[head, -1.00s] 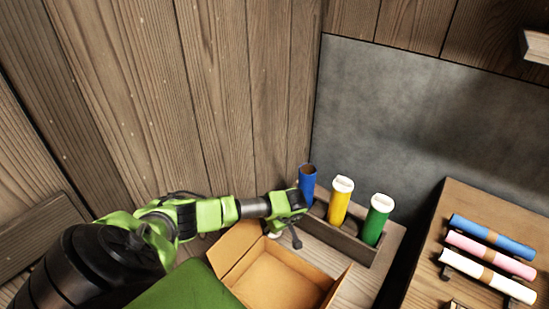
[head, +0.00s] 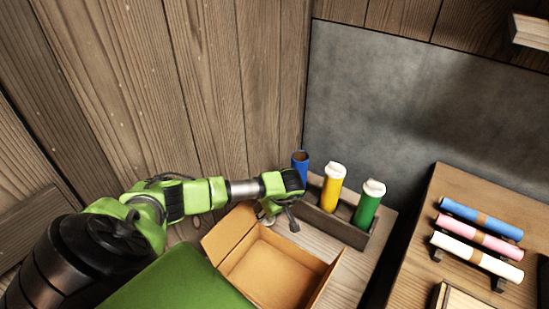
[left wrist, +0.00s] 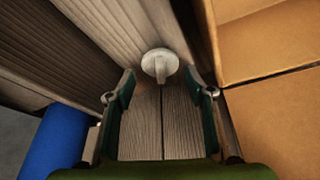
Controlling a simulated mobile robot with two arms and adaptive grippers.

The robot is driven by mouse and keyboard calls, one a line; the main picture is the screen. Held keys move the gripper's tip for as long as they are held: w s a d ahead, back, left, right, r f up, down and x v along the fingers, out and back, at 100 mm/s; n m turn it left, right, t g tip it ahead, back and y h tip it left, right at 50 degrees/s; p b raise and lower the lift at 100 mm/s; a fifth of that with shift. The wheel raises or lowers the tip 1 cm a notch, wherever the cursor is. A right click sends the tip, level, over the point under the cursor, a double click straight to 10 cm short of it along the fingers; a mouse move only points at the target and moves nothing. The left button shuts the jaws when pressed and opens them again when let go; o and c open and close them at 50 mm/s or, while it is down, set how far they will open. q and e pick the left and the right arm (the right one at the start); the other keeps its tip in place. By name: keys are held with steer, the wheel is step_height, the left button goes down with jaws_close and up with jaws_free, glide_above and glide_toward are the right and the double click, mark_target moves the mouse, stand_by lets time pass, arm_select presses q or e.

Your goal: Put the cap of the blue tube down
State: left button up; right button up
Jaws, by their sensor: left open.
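The blue tube (head: 300,164) stands upright in the rack, with its top open and uncapped; its side also shows at the left of the left wrist view (left wrist: 55,142). A pale round cap with a raised stem (left wrist: 160,66) lies on the wooden surface, stem up, between the tube and the cardboard box. It is partly visible beside my gripper in the head view (head: 266,219). My left gripper (left wrist: 161,84) is open, its fingers apart on either side of the cap's line, with nothing held. The head view shows it (head: 282,217) just left of the rack. My right gripper is out of view.
A yellow tube (head: 332,188) and a green tube (head: 367,207), both with white caps, stand in the wooden rack (head: 342,228). An open cardboard box (head: 270,275) sits in front. Blue, pink and white rolls (head: 476,250) lie on a shelf at right.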

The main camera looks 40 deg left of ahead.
arm_select(q)
steer(key=v, duration=0.8)
steer(key=shift+r+b, duration=0.2)
steer(key=shift+b, duration=0.1)
steer(key=shift+d, duration=0.1)
